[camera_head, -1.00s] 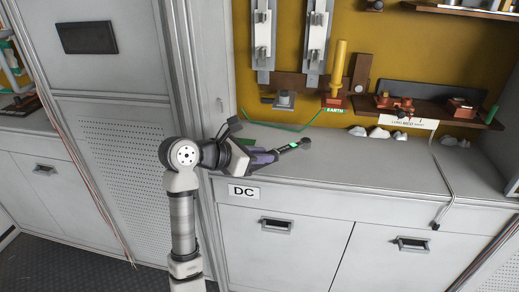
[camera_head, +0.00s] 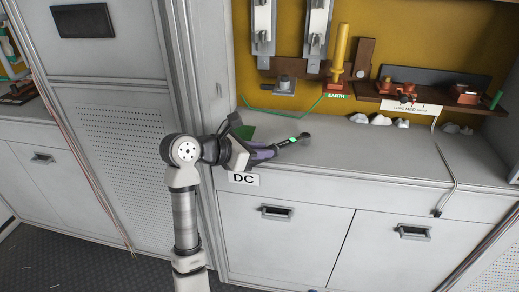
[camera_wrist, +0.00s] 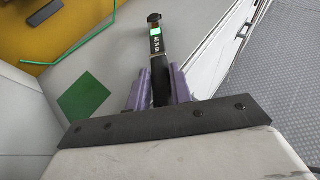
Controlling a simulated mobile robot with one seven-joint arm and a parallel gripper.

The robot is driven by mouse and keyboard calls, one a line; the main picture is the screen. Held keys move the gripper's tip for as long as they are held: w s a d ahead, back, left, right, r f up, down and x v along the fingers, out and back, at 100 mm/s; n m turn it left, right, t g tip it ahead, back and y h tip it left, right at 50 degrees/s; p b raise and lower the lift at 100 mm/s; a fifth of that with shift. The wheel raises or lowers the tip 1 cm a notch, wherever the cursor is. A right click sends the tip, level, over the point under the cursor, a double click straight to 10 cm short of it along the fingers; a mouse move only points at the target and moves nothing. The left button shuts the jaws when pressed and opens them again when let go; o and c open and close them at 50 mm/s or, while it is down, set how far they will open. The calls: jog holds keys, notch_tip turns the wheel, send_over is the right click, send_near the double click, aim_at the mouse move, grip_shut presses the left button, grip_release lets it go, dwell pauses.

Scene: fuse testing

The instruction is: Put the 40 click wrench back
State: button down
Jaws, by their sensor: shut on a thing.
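The click wrench (camera_head: 291,141) is black with a green display and a round head at its far end. My gripper (camera_head: 266,152) is shut on its handle above the counter by the DC label. In the wrist view the wrench (camera_wrist: 156,50) points away from me between the purple fingers of my gripper (camera_wrist: 160,86). The number on the wrench is too small to read. I cannot tell whether the wrench touches the counter.
A green square (camera_wrist: 84,101) lies on the grey counter (camera_head: 350,160) beside my gripper; it also shows in the head view (camera_head: 245,132). White lumps (camera_head: 381,120) lie along the back under a brown shelf (camera_head: 420,103). A grey cable (camera_head: 450,180) hangs over the counter at right.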

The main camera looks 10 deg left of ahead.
jog(key=shift+f+b, duration=0.3)
jog(key=shift+f, duration=0.05)
jog(key=c, duration=1.2)
grip_release()
jog(key=shift+o, duration=0.2)
